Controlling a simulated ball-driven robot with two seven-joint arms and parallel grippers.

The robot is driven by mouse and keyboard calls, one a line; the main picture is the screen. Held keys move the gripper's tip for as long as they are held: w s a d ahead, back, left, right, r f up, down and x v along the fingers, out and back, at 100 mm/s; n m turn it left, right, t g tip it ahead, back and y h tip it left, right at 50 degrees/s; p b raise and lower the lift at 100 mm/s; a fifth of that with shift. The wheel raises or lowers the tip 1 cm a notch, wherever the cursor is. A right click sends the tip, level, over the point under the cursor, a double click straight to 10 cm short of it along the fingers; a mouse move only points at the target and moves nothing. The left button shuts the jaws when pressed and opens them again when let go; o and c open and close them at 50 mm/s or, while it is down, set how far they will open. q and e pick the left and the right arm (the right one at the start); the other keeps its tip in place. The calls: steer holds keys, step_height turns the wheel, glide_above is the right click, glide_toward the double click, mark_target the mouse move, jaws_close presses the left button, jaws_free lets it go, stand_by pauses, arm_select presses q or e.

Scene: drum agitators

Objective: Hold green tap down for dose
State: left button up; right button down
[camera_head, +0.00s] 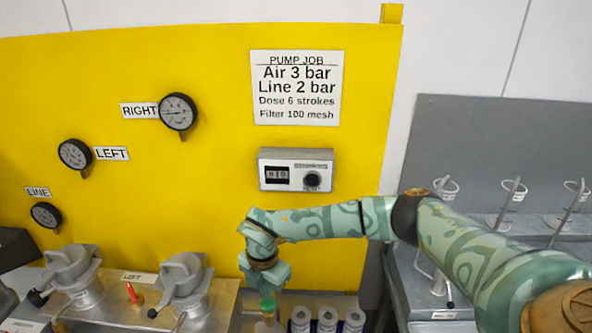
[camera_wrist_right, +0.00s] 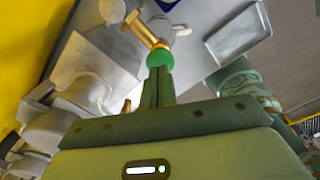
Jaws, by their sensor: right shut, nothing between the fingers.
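The green tap (camera_head: 267,304) is at the bottom middle of the head view, at the right end of the metal bench. In the right wrist view the green tap (camera_wrist_right: 160,57) shows as a green knob joined to a brass fitting. My right gripper (camera_head: 268,289) comes down from above, over the tap. In the right wrist view my right gripper (camera_wrist_right: 158,72) has its fingers together with nothing between them. The fingertips are at the green knob and look to be against it; I cannot tell for sure whether they touch. My left gripper is not in view.
A counter box (camera_head: 296,170) with a black knob is on the yellow panel, below the pump job sign (camera_head: 296,88). Grey pumps (camera_head: 183,276) stand on the bench at left. Several white-lidded containers (camera_head: 327,319) stand right of the tap. A grey tray (camera_wrist_right: 238,30) shows in the wrist view.

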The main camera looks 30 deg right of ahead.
steer(key=shift+f, duration=0.2)
stand_by(0.4)
steer(key=shift+f+b, duration=0.85)
steer(key=shift+f, duration=0.35)
steer(key=shift+s, duration=0.1)
stand_by(6.1)
